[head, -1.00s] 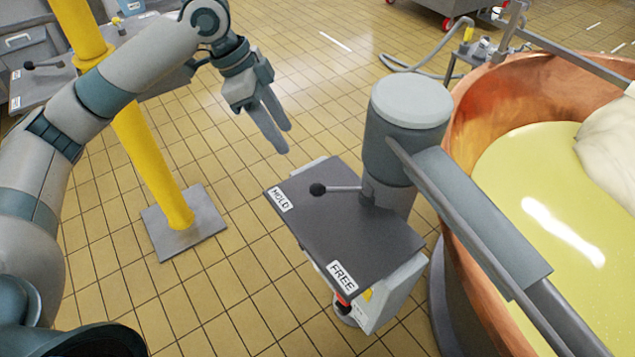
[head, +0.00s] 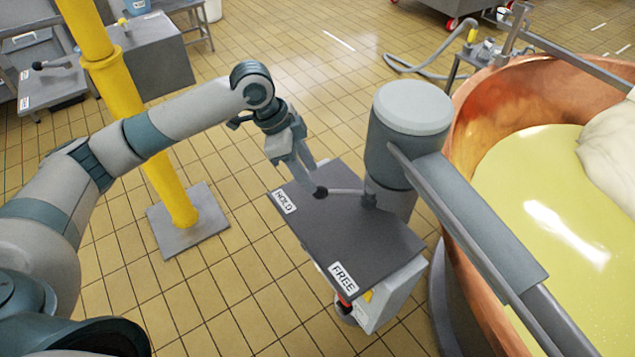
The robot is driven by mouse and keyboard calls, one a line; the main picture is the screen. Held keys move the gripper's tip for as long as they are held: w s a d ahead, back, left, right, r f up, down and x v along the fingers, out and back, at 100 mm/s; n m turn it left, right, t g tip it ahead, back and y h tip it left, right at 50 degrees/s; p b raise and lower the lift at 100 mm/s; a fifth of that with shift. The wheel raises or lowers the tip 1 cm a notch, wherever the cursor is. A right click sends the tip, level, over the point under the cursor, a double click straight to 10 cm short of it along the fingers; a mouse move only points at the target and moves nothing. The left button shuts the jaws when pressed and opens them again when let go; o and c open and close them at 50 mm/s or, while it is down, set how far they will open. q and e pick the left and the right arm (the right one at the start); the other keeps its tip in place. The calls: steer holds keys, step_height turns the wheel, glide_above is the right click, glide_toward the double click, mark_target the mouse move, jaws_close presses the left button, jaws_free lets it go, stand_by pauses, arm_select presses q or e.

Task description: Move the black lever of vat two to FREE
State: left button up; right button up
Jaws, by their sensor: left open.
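The black lever (head: 345,191) has a grey rod and a dark ball knob (head: 320,193). It runs from the grey post (head: 408,140) toward the HOLD label (head: 285,202) on the dark plate (head: 350,235). The FREE label (head: 343,277) is at the plate's near corner. My left gripper (head: 308,187) is open, its fingers pointing down at the far edge of the plate, right by the knob. I cannot tell whether the fingers touch the knob or stand around it. My right gripper is not in view.
A copper vat (head: 480,115) with yellow liquid fills the right side, with a grey beam (head: 480,225) across its near rim. A yellow pole (head: 165,170) on a square base stands at the left. Another plate with a lever (head: 52,80) is at the far left.

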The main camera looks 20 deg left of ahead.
mark_target(337, 192)
arm_select(q)
steer(key=shift+p+x, duration=0.45)
steer(key=shift+x, duration=2.45)
jaws_close()
